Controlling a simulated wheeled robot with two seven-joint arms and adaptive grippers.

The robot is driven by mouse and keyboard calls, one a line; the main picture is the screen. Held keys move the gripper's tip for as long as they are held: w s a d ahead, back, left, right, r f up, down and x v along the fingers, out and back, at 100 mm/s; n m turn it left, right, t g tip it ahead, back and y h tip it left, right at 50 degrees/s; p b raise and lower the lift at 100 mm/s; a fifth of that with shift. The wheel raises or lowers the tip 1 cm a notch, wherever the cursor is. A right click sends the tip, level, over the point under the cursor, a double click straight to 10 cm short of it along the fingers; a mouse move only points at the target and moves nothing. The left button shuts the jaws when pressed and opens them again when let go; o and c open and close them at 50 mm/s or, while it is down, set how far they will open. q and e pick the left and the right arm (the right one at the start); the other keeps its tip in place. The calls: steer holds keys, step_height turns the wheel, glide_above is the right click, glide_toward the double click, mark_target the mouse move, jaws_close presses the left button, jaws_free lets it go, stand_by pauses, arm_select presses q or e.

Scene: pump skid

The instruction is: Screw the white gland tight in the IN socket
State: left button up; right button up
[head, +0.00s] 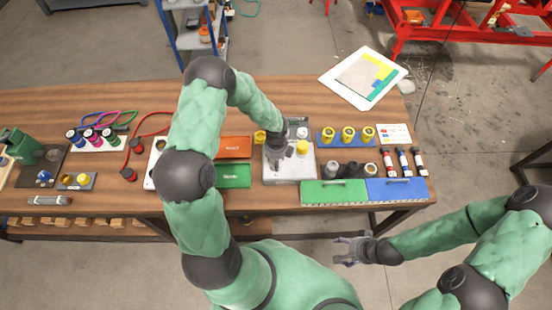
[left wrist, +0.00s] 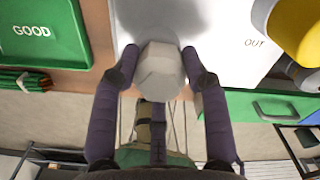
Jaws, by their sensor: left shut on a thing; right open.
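The white gland (left wrist: 160,72) is between the two fingers of my left gripper (left wrist: 158,62), which is shut on it. The gland's hex end faces the left wrist camera. It is over the pale housing (left wrist: 225,65), beside the printed OUT label. The IN socket is hidden, so I cannot tell how deep the gland sits. My right gripper (head: 350,250) is open and empty in front of the table.
A yellow fitting (head: 302,147) is on the housing near OUT. A green GOOD tray (head: 233,176) and a red reject tray (head: 234,147) lie to the left. Green (head: 333,192) and blue (head: 396,190) boxes stand at the front right. Yellow-capped parts (head: 348,134) stand behind.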

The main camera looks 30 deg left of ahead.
arm_select(q)
steer(key=shift+s+d+f, duration=0.1)
steer(key=shift+d, duration=0.05)
steer(key=shift+m+p, duration=0.9)
steer(key=shift+m, duration=0.2)
steer(key=shift+m+p, duration=0.7)
steer(key=shift+m, duration=0.5)
steer(key=o, duration=1.2)
